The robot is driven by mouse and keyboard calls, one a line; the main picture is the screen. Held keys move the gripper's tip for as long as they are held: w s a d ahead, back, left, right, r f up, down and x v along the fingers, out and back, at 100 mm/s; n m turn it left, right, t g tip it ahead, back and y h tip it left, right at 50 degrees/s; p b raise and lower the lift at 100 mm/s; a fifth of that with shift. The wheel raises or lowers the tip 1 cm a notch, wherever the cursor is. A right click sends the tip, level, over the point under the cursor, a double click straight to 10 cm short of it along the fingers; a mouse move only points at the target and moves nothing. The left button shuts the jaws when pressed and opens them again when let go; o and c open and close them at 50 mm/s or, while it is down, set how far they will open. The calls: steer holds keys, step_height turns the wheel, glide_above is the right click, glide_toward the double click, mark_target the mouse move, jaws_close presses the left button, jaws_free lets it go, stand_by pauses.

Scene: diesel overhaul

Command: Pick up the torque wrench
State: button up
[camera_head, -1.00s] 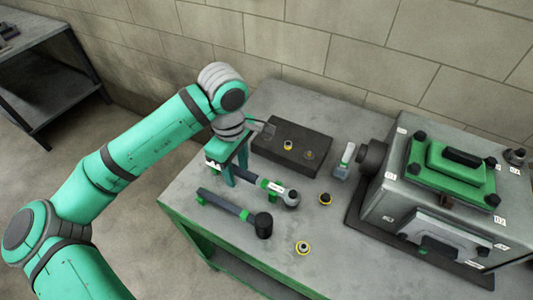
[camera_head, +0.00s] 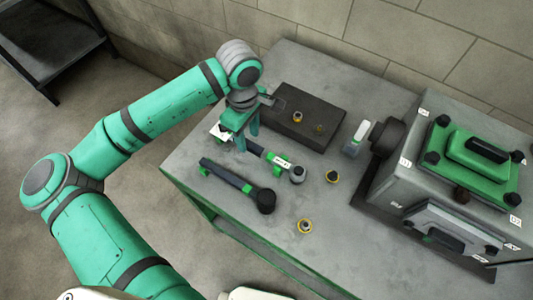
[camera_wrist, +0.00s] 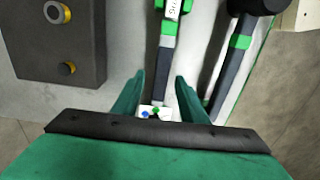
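Two long tools lie side by side on the bench. One has a dark handle (camera_head: 255,149), green bands, a white label and a round grey head (camera_head: 297,174); it looks like the torque wrench. In the wrist view its handle (camera_wrist: 165,60) runs toward the space between my fingers, with its head out of frame. The other tool (camera_head: 222,174) has a dark handle, a green band and a black head. My gripper (camera_head: 247,142) is over the labelled tool's handle end. In the wrist view my gripper (camera_wrist: 160,80) is open, with gaps on both sides of the handle.
A dark block (camera_head: 310,110) with small round parts lies behind the tools. A grey-and-white item (camera_head: 355,138) stands beside the large grey engine (camera_head: 410,175). The bench's front left edge (camera_head: 200,200) is close to the black-headed tool.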

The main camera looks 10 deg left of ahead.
mark_target(248, 143)
steer(key=shift+s+a+f, duration=0.1)
steer(key=shift+f, duration=1.85)
steer(key=shift+c, duration=0.6)
jaws_close()
